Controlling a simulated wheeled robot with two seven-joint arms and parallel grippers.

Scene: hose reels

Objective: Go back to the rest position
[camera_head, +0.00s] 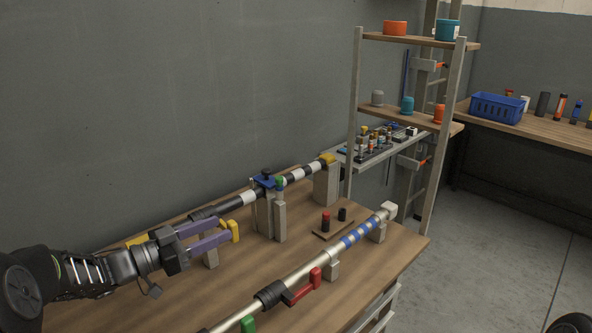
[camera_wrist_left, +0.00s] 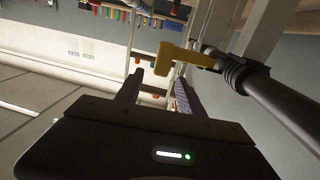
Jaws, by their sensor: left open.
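My left gripper (camera_head: 222,229) reaches in from the left over the wooden table (camera_head: 330,303), its two purple fingers apart. A yellow lever (camera_head: 234,231) is close to the fingertips. In the left wrist view the open fingers (camera_wrist_left: 160,77) point toward the yellow lever (camera_wrist_left: 192,57), which joins a dark tube (camera_wrist_left: 280,105). I cannot tell whether the fingers touch the lever. My right gripper is not in view.
A rear pole (camera_head: 237,202) with a blue clamp lies on grey supports. A front pole (camera_head: 318,257) carries red and green levers. A shelf rack (camera_head: 440,125) stands at the right.

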